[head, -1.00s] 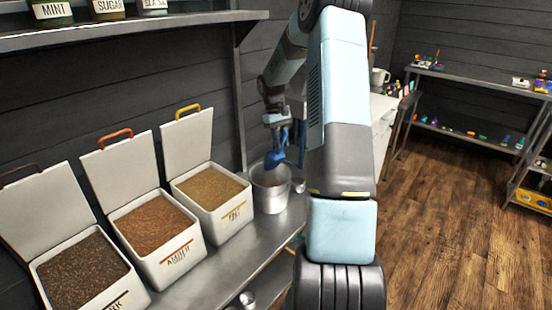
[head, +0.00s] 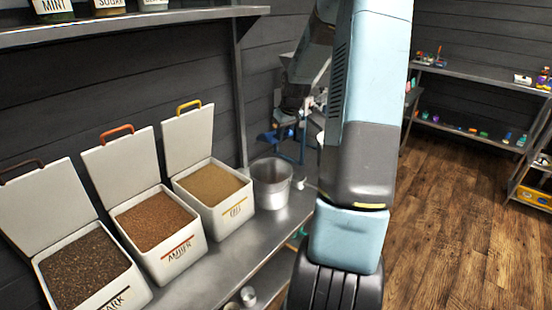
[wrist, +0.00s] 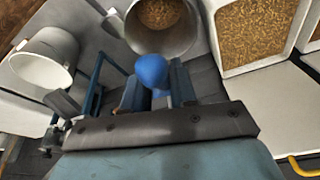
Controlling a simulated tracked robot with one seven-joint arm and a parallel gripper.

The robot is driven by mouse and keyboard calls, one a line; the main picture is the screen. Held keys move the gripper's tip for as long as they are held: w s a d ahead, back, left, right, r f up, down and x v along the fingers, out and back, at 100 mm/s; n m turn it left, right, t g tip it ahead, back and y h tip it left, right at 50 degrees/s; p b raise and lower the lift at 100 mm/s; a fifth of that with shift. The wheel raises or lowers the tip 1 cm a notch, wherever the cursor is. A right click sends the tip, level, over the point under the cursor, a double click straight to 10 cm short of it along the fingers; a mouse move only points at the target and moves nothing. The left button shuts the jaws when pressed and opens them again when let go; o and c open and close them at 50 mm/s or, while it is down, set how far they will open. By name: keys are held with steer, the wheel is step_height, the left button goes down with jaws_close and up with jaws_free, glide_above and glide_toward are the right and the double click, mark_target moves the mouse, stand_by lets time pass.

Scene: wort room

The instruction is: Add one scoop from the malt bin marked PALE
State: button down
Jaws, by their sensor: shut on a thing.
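The PALE bin (head: 213,193), with a yellow-handled lid standing open, is the rightmost of three bins in the head view; its label is hard to read. Its pale grain also shows in the wrist view (wrist: 255,32). My gripper (head: 287,128) is shut on a blue scoop (head: 268,137), behind and above the metal pot (head: 270,188). In the wrist view the blue scoop (wrist: 151,72) sits between the fingers of my gripper (wrist: 157,88). The pot (wrist: 190,35) is beyond it with grain inside. Whether the scoop holds grain is hidden.
The amber bin (head: 180,250) and dark bin (head: 115,297) stand open to the left on the metal bench (head: 225,262). A shelf with jars (head: 150,22) hangs above them. A white cylindrical vessel (wrist: 45,62) is left of the scoop in the wrist view.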

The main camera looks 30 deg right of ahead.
steer(key=shift+s+r+t, duration=0.15)
steer(key=shift+r+t, duration=0.05)
steer(key=shift+t, duration=0.5)
steer(key=shift+s+r+t, duration=0.1)
steer(key=shift+r+t, duration=0.05)
steer(key=shift+t, duration=0.55)
steer(key=shift+r+t, duration=0.1)
steer(key=shift+t, duration=0.2)
steer(key=shift+r, duration=0.1)
